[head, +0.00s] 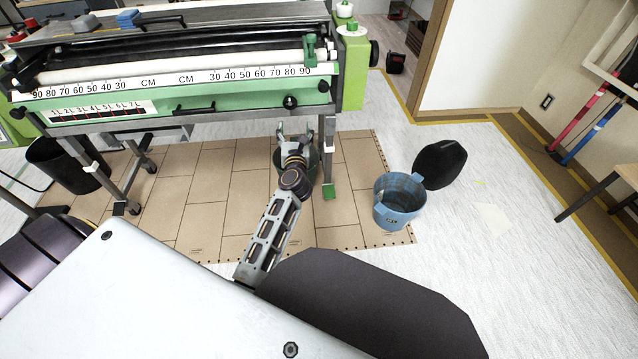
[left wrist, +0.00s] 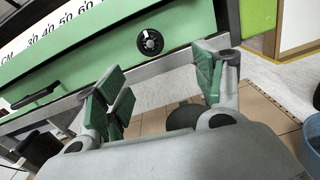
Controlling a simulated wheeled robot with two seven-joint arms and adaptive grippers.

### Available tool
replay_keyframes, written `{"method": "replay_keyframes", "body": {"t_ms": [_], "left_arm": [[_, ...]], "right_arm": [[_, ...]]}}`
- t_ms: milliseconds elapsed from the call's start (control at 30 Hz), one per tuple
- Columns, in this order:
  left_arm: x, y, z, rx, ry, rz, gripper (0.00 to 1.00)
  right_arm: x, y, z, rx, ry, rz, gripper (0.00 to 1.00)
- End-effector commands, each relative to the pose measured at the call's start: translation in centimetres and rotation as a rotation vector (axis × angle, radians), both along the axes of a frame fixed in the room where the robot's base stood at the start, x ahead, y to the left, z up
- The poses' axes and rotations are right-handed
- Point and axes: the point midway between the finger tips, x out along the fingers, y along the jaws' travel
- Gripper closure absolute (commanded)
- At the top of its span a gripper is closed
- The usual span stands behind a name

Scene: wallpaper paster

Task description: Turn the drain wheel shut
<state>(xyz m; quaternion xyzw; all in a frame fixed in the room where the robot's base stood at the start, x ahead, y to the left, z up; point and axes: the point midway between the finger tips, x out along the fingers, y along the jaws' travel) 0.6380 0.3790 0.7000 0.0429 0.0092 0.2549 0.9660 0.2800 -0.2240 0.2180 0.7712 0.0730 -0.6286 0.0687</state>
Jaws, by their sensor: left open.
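The drain wheel (head: 290,101) is a small round black knob on the green front panel of the wallpaper paster (head: 232,107), near its right end. In the left wrist view the wheel (left wrist: 150,42) shows dark with a light centre, beyond and above the fingers. My left gripper (head: 295,133) is just below the panel's lower edge in the head view. Its green-padded fingers (left wrist: 163,80) are spread apart with nothing between them, and they look clear of the wheel. My right gripper is not in view.
A blue bucket (head: 399,202) stands on the floor right of the machine, with a black object (head: 440,164) behind it. A dark bin (head: 66,165) stands at the left. A grey rail (head: 200,117) runs below the panel.

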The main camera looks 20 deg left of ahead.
Motion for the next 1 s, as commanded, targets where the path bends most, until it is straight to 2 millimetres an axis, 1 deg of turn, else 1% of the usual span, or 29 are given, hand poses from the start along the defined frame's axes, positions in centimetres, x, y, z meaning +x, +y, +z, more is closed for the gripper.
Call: {"method": "replay_keyframes", "body": {"t_ms": [100, 467, 1000], "left_arm": [[0.1, -0.6, -0.6, 0.078, 0.045, -0.02, 0.31], [0.3, -2.6, -3.2, 0.32, 0.178, -0.093, 0.31], [-0.5, -5.9, -8.0, 0.681, 0.374, -0.238, 0.31]], "right_arm": [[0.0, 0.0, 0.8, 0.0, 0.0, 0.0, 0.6], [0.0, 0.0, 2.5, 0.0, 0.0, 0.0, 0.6], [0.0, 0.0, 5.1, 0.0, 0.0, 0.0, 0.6]]}}
